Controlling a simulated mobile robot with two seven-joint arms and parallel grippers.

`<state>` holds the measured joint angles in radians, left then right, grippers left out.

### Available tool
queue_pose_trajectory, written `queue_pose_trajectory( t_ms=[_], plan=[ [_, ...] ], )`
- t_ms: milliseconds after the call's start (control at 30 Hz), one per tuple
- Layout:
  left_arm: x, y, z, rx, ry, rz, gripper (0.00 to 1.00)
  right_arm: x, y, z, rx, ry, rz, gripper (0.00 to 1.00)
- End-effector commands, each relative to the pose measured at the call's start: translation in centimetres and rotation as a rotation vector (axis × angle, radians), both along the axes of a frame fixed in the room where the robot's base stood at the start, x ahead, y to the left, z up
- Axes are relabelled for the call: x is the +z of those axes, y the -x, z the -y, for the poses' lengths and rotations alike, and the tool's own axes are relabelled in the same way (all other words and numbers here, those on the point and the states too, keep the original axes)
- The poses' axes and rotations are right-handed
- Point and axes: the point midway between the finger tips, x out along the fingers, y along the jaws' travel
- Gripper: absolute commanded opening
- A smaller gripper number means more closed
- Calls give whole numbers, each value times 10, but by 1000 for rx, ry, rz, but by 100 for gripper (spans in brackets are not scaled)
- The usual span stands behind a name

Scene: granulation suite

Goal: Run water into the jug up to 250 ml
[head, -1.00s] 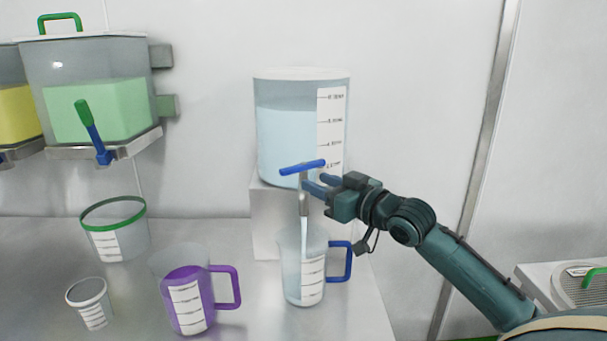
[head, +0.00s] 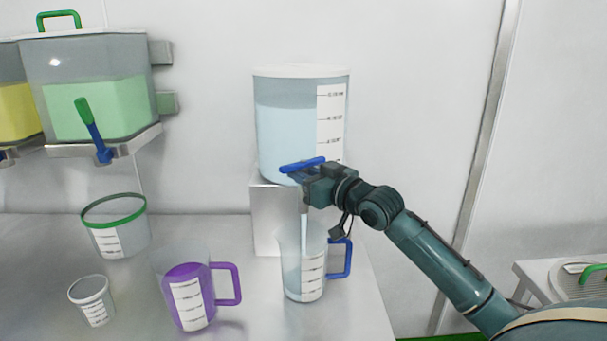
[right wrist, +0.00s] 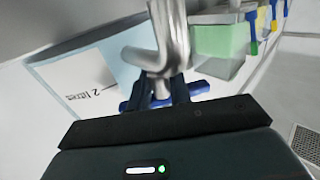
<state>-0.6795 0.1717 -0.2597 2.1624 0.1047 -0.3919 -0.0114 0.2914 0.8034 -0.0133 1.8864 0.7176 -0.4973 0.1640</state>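The clear jug (head: 305,285) with a blue handle (head: 347,258) and a white scale stands upright under the tap of the clear water tank (head: 285,145). A thin stream (head: 304,228) runs from the spout into the jug; its water level is hard to read. The tap's blue lever (head: 302,165) lies crosswise. My right gripper (head: 312,180) is at the tap, its fingertips mostly hidden in the head view. In the right wrist view its dark fingers (right wrist: 164,92) stand apart at the blue lever (right wrist: 198,88), below the metal spout (right wrist: 170,35). My left gripper is out of view.
A purple jug (head: 190,300), a small clear cup (head: 93,300) and a green-rimmed beaker (head: 118,230) stand left of the jug. A tank of green liquid (head: 95,110) with its own tap hangs at upper left. The counter's right edge is near the jug.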

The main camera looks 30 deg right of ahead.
Motion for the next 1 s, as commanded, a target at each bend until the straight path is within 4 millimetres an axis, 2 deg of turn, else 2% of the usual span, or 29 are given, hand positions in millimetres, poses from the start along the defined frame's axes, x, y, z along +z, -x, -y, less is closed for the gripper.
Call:
queue_pose_trajectory(
  t_ms=[33,233,433,633,1000],
  plan=[
    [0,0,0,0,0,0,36,0,0,0,0,0,0,16],
    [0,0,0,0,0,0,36,0,0,0,0,0,0,0],
    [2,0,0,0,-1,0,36,1,0,0,-6,-1,0,0],
    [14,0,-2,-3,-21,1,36,3,0,-1,-58,-5,-1,0],
    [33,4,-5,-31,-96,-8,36,3,0,-2,-293,-14,-3,0]
  ],
)
